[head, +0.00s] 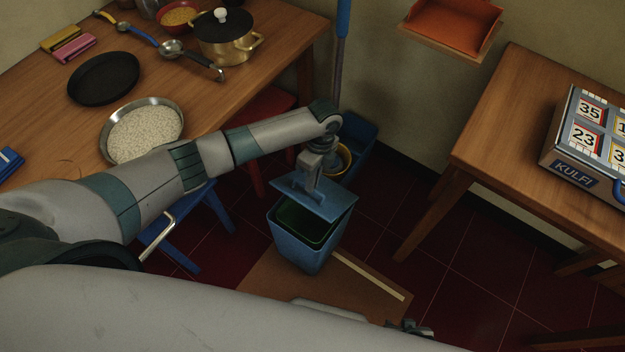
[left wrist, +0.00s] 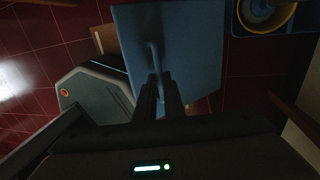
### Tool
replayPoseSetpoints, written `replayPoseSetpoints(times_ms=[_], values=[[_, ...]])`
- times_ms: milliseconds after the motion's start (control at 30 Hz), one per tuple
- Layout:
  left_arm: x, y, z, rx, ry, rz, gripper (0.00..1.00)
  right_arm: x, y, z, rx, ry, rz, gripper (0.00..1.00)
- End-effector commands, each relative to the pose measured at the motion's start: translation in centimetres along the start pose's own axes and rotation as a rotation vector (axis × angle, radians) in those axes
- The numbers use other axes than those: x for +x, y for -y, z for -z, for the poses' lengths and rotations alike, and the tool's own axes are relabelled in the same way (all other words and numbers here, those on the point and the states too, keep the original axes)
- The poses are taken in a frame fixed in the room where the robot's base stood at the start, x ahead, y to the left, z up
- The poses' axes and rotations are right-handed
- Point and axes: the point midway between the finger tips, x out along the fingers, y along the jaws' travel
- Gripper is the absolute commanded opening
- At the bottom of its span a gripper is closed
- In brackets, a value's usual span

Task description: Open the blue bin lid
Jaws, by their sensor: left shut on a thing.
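The blue bin (head: 296,252) stands on the floor, and part of its dark green inside shows through the open top. Its flat blue lid (head: 335,199) is above the bin, overlapping the far part of the opening in the head view; whether an edge touches the rim is unclear. My left gripper (head: 312,192) is shut on the lid's handle. In the left wrist view the fingers (left wrist: 160,88) close on the bar handle (left wrist: 153,58) of the lid (left wrist: 195,45). My right gripper (head: 416,328) shows only in part at the bottom, its jaws unclear.
A wooden table (head: 55,115) with a rice pan (head: 143,132) and a pot (head: 226,40) is at left. A blue stool (head: 190,232) stands near the bin. Another blue container (head: 360,140) is behind it. A second table (head: 500,125) is at right.

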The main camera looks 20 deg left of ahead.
Motion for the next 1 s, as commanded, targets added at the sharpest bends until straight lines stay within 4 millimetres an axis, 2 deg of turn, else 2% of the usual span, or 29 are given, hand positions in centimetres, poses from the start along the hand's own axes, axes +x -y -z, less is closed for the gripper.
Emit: replayPoseSetpoints(times_ms=[433, 500, 533, 1000], values=[[0.02, 0.04, 0.07, 0.0, -0.001, 0.002, 0.0, 0.01, -0.04, -0.02, -0.001, 0.001, -0.001, 0.31], [0.02, 0.04, 0.07, 0.001, -0.001, 0.002, 0.21, 0.01, -0.04, -0.02, -0.001, 0.001, -0.001, 0.31], [0.01, 0.04, 0.07, 0.001, -0.001, 0.002, 0.28, 0.0, -0.04, -0.02, -0.001, 0.001, -0.001, 0.31], [-0.39, 0.13, 0.06, 0.0, -0.001, 0.002, 0.28, -0.23, -0.04, 0.24, -0.001, -0.007, -0.001, 0.31]])
